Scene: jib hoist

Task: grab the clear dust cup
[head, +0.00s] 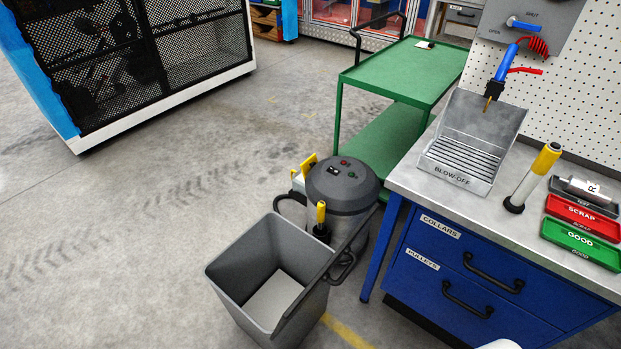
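An open grey bin (238,270) stands before the vacuum. The blue drawer bench (470,268) carries a metal blow-off tray (477,148), a red scrap tray (582,217) and a green good tray (580,244). A green cart (405,68) stands behind. The floor at left is clear.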

